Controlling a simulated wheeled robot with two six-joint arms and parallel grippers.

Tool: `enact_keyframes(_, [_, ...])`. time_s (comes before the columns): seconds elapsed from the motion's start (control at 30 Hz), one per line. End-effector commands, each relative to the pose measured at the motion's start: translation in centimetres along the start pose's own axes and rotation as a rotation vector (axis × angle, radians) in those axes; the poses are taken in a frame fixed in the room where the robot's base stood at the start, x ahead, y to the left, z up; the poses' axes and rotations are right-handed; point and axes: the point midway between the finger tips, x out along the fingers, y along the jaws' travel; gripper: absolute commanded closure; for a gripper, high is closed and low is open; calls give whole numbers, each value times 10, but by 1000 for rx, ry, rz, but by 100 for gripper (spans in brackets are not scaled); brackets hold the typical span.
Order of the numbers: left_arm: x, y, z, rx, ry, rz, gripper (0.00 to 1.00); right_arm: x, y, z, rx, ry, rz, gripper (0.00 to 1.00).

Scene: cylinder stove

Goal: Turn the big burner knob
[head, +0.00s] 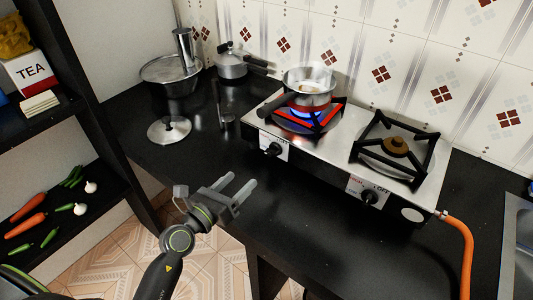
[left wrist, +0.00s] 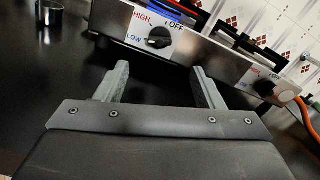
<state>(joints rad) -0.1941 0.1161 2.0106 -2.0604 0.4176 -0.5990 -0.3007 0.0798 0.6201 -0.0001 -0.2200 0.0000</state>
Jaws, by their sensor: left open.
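The steel stove (head: 325,153) has two black knobs on its front panel. The left knob (head: 273,149) sits below the lit left burner; in the left wrist view this knob (left wrist: 159,38) shows HIGH, LOW and OFF labels around it. The right knob (head: 369,197) sits below the unlit right burner (head: 396,146); it also shows in the left wrist view (left wrist: 264,87). I cannot tell which burner is the big one. My left gripper (head: 241,182) is open and empty in front of the stove, apart from both knobs, its fingers facing the left knob. My right gripper is out of view.
A steel saucepan (head: 308,92) stands on the lit burner, its dark handle (head: 281,105) pointing left. The black counter (head: 300,203) in front is clear.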

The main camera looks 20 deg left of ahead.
Motion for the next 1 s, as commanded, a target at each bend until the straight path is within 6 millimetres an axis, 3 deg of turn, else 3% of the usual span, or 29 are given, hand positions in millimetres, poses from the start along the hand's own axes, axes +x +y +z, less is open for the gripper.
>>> enact_keyframes(0.2, [48,-1,2,-3,-2,-2,38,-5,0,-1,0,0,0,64])
enact_keyframes(0.5, [103,-1,1,-2,-1,0,38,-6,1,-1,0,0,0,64])
enact_keyframes(0.7, [122,0,0,-2,-1,1,38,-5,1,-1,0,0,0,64])
enact_keyframes(1.0, [126,0,0,-2,-1,2,38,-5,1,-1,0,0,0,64])
